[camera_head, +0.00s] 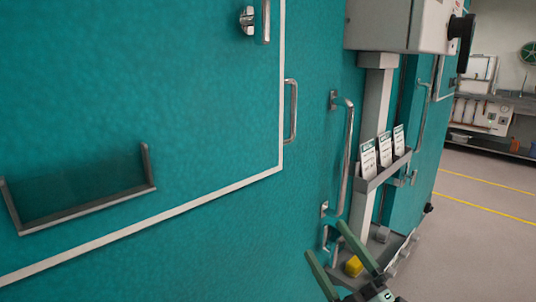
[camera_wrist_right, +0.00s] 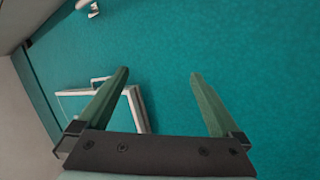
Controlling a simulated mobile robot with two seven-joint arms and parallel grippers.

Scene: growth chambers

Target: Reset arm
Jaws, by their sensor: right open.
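My right gripper (camera_head: 338,250) shows at the bottom of the head view, right of the middle. Its two green fingers are spread apart with nothing between them. In the right wrist view the same gripper (camera_wrist_right: 160,80) is open and empty, facing a teal wall (camera_wrist_right: 235,45). My left gripper is in neither view.
The teal chamber wall (camera_head: 190,80) fills the left, with a metal holder (camera_head: 85,208) and a door handle (camera_head: 291,110). A long rail (camera_head: 348,160) and a rack of cards (camera_head: 372,180) stand to the right. A yellow block (camera_head: 353,266) lies near my right gripper. Open floor (camera_head: 480,205) is at right.

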